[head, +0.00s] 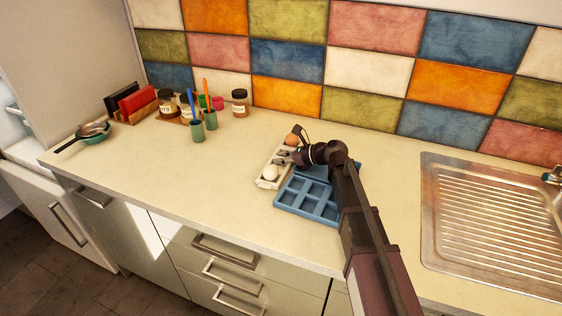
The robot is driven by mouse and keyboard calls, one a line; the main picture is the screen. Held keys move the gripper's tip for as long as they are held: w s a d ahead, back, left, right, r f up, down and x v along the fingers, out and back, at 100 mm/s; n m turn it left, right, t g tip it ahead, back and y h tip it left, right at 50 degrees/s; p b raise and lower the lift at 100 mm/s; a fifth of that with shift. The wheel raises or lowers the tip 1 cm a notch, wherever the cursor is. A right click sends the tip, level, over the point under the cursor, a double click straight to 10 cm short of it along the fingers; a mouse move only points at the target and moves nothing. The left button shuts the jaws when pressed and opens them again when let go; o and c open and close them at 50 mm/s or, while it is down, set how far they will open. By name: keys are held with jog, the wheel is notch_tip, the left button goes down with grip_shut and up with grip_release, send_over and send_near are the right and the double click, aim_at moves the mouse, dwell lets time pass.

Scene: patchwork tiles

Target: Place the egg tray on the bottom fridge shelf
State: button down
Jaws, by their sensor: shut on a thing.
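The pale egg tray (261,183) is at the middle of the counter, tilted in the picture. A white egg (270,172) shows at its near end and a brown egg (291,140) at its far end. My gripper (284,158) is shut on the egg tray at its right side, between the two eggs. The fingertips are small and partly hidden, and I cannot tell whether the tray touches the counter. Part of what looks like the fridge (14,121) shows at the left edge; its bottom shelf cannot be made out.
A blue compartment tray (292,206) lies just right of the egg tray, partly under my arm. Jars (239,108), green cups holding brushes (197,133), a book rack (138,110) and pans (92,134) stand left. A sink (490,220) is right. The left front counter is clear.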

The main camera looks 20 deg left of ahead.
jog(key=shift+f, duration=0.2)
jog(key=shift+c, duration=2.3)
grip_release()
jog(key=shift+r, duration=0.1)
jog(key=shift+r, duration=0.15)
jog(key=shift+d+r, duration=0.1)
jog(key=shift+d, duration=0.1)
jog(key=p+v, duration=0.4)
jog(key=v, duration=0.7)
jog(key=shift+s+d+r+p, duration=0.1)
jog(key=shift+d+p, duration=0.1)
jog(key=shift+p, duration=0.15)
